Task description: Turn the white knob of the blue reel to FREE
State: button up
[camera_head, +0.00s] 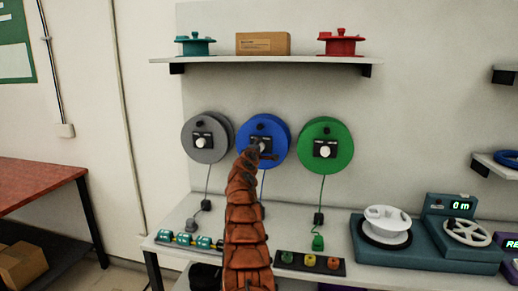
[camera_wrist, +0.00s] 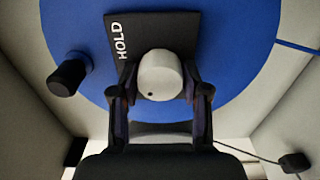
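The blue reel (camera_head: 279,133) is mounted on the wall panel between a grey and a green reel. Its white knob (camera_wrist: 160,76) sits on a black plate (camera_wrist: 152,30), where the word HOLD can be read; no FREE label is visible. A small dark dot shows on the knob's lower left edge. My gripper (camera_wrist: 159,80) has one finger on each side of the knob, with the fingertips close against it, and looks shut on it. In the head view, my arm hides part of the blue reel's plate.
The grey reel (camera_head: 190,146) and green reel (camera_head: 341,136) flank the blue one. A black peg (camera_wrist: 67,77) sticks out beside the plate. A shelf (camera_head: 215,60) is above. A bench below holds a teal device (camera_head: 430,251) and several small connectors.

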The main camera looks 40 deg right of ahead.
jog(key=o, duration=0.3)
jog(key=shift+a, duration=0.15)
jog(key=shift+s+a+r, duration=0.1)
jog(key=v, duration=0.7)
dwell(1.2)
dwell(0.6)
